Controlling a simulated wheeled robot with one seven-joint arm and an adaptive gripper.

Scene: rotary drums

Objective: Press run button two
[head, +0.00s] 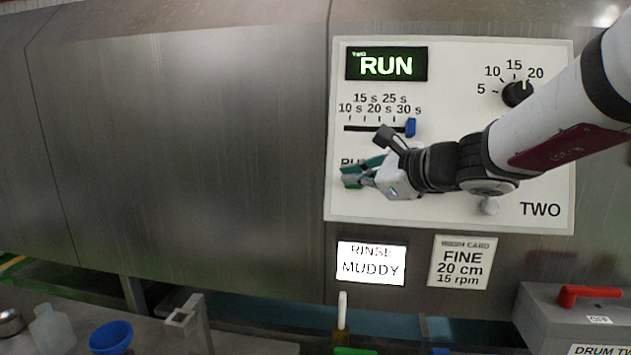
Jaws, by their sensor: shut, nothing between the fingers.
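Panel TWO (450,214) is a white plate on the steel drum housing. Its display (386,65) is lit green and reads RUN, with a small TWO above. My gripper (350,175) is at the panel's lower left, its fingers closed and empty. It covers most of a label beginning "RU" (349,162). Run button two cannot be made out behind the fingers. Green shows at the fingers, and I cannot tell whether any of it is the button. Whether the fingertips touch the panel is also unclear.
A blue slider (411,127) stands near 30 s, just above my gripper. A black knob (517,94) is at upper right. Below hang a RINSE MUDDY sign (371,263) and a FINE card (461,262). A grey box with a red handle (590,292) stands lower right.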

